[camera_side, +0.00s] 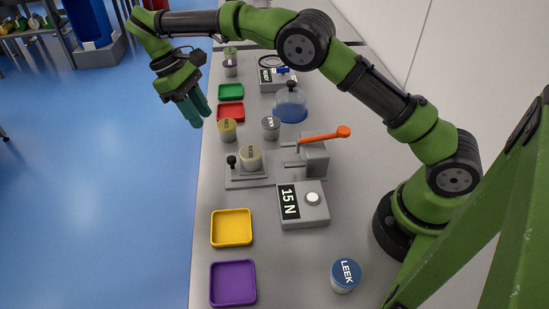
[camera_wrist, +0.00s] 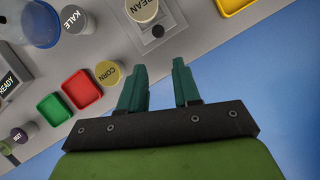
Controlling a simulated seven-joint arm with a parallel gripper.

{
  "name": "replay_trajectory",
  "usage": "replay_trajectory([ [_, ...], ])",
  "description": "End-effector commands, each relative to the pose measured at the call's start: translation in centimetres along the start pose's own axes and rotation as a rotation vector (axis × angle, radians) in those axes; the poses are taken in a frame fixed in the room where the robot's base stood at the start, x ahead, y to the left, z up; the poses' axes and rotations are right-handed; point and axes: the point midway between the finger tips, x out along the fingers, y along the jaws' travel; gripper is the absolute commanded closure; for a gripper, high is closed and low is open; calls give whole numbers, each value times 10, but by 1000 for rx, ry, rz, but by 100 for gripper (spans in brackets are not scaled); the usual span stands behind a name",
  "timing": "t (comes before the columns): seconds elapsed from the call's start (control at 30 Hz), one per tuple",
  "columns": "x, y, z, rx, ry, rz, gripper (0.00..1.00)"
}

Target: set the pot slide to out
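The pot slide (camera_side: 247,182) is a grey plate on the bench with a black knob (camera_side: 232,161) at its left end. A cream-lidded pot (camera_side: 250,157) stands on it, left of a grey press (camera_side: 314,158) with an orange lever. In the wrist view the slide (camera_wrist: 172,20) is at the top with its dark knob (camera_wrist: 158,31), and the pot's lid (camera_wrist: 142,8) reads "BEAN", partly cut off. My gripper (camera_side: 202,115) is open and empty, above and left of the bench edge, apart from the knob. It also shows in the wrist view (camera_wrist: 160,80).
A corn pot (camera_side: 227,130) and a kale pot (camera_side: 270,128) stand behind the slide, near a red tray (camera_side: 231,113) and a green tray (camera_side: 231,92). A "15 N" box (camera_side: 303,205), a yellow tray (camera_side: 231,228), a purple tray (camera_side: 233,283) and a leek pot (camera_side: 345,275) are in front.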

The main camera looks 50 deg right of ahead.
Motion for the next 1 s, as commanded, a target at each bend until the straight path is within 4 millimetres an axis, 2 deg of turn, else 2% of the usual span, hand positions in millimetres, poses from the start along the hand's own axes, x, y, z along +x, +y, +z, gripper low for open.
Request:
replay_trajectory([
  [0.2,-20,2,0,0,-6,6,68],
  [0.4,-29,0,0,-1,-2,1,68],
  [0.87,-32,-1,0,10,1,0,68],
  [1.0,-26,10,-6,51,13,49,68],
])
